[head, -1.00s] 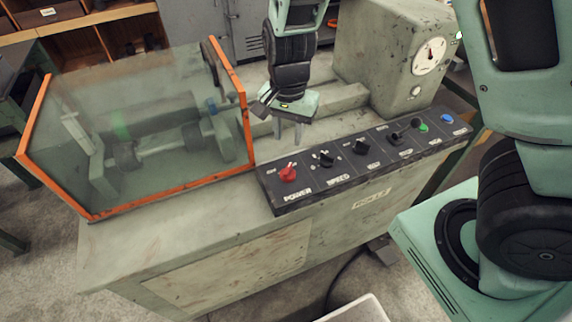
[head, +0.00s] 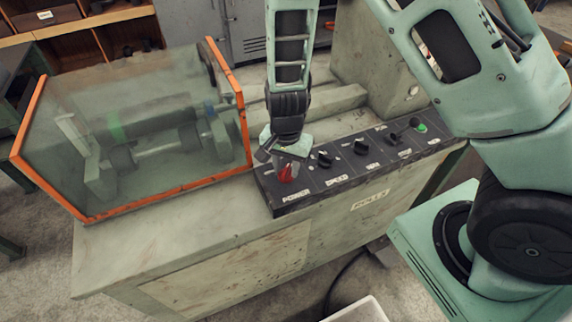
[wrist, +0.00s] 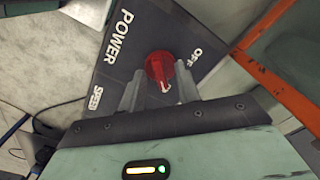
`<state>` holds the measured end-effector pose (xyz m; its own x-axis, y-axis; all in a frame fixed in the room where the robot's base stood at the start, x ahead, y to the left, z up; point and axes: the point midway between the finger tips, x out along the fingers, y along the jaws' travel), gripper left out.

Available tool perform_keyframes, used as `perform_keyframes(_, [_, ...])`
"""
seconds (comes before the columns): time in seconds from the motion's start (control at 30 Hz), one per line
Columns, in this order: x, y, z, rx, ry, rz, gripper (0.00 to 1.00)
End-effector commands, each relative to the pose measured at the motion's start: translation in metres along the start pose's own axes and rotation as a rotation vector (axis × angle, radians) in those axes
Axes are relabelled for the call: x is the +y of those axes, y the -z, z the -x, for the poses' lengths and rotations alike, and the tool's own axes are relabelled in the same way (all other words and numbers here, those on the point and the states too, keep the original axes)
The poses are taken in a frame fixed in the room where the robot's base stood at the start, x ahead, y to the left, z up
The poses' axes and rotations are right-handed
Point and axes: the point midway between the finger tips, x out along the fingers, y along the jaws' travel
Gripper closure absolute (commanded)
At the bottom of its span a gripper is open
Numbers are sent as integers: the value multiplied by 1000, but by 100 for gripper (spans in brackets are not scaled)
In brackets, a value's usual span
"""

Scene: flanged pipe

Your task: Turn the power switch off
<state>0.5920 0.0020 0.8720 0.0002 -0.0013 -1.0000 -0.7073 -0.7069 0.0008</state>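The power switch is a red knob (head: 286,173) at the left end of the black control panel (head: 318,188). In the wrist view the red knob (wrist: 160,68) sits beside the printed words POWER and OFF. My gripper (head: 283,168) is over the knob, pointing down at the panel. In the wrist view its two grey fingers (wrist: 160,92) stand apart, one on each side of the knob's near part. I cannot tell whether they touch it. The gripper partly hides the knob in the head view.
A black SPEED knob (head: 325,159) is just right of the power knob, with more black knobs and a green button (head: 422,128) further along. An orange-framed clear guard (head: 243,130) stands close on the left. A grey machine housing (head: 360,60) rises behind.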

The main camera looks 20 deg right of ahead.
Motion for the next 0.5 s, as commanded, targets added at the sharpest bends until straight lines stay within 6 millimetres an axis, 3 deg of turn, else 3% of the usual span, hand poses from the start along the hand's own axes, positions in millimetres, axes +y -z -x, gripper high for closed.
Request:
perform_keyframes(0.03, [0, 0, 0, 0, 0, 0, 76])
perform_keyframes(0.1, [0, 0, 0, 0, 0, 0, 95])
perform_keyframes(0.13, [0, 0, 0, 0, 0, 0, 100])
perform_keyframes(0.5, [0, 0, 0, 0, 0, 29, 100])
